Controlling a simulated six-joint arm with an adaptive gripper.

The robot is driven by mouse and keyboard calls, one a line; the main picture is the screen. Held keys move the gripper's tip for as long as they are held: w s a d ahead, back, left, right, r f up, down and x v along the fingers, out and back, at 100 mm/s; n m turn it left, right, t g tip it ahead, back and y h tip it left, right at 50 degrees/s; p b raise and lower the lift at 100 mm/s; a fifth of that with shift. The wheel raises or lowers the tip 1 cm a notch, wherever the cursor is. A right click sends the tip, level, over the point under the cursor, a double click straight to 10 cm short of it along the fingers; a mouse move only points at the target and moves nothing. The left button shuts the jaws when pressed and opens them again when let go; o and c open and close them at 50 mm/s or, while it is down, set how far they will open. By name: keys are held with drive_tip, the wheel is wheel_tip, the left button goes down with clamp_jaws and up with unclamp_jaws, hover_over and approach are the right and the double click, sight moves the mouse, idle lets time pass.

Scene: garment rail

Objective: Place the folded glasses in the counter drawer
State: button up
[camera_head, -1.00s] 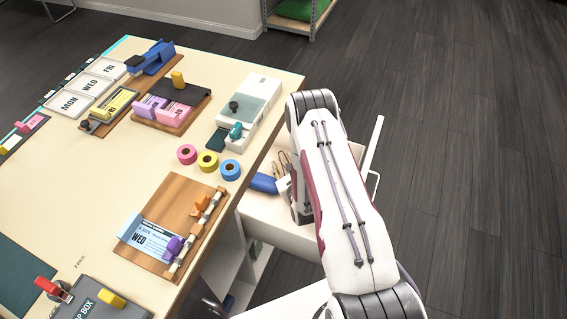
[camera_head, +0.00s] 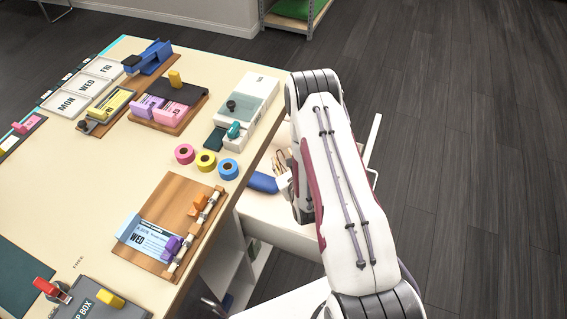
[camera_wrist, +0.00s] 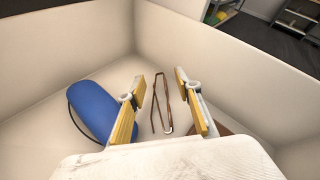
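The folded glasses (camera_wrist: 156,108), thin and brown, show in the wrist view inside the open white drawer (camera_wrist: 62,75). They stand out between my gripper's two yellow-padded fingers, with a visible gap on both sides. My gripper (camera_wrist: 160,78) is open and holds nothing. I cannot tell how far above the drawer floor its fingertips are. In the head view the drawer (camera_head: 277,225) juts out from the counter's right side. The glasses (camera_head: 279,160) show there as a small brown shape. My arm hides most of the drawer's interior and the gripper.
A blue rounded case (camera_wrist: 92,110) with a dark cord lies in the drawer left of the gripper. A brown object (camera_wrist: 225,129) is partly hidden at the right. The counter (camera_head: 95,190) holds tape rolls (camera_head: 206,160), trays and a wooden board (camera_head: 172,215). Dark floor lies right of the drawer.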

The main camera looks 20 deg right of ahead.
drive_tip(key=shift+r, duration=1.55)
drive_tip(key=shift+w+d+r, duration=0.25)
drive_tip(key=shift+r, duration=0.25)
drive_tip(key=w+d+r+n, duration=0.2)
drive_tip(key=d+r+n, duration=0.2)
drive_tip(key=r, duration=0.2)
wheel_tip(320, 180, up, 24)
drive_tip(key=n+g, duration=0.4)
drive_tip(key=n, duration=1.1)
hover_over(284, 169)
drive_tip(key=s+d, duration=0.3)
drive_tip(key=s, duration=0.3)
drive_tip(key=s+a+r+n+g, duration=0.1)
drive_tip(key=s+a+r+n, duration=0.4)
drive_tip(key=s, duration=0.2)
drive_tip(key=s+a+r+n+g, duration=0.1)
drive_tip(key=s+a+n, duration=0.3)
drive_tip(key=s, duration=0.6)
drive_tip(key=s+a+r+n+g+y, duration=0.1)
drive_tip(key=s+a+n, duration=0.3)
drive_tip(key=s, duration=0.7)
drive_tip(key=shift+a+r+n+g+y, duration=0.25)
drive_tip(key=shift+r+n+g, duration=0.2)
drive_tip(key=shift+n, duration=0.35)
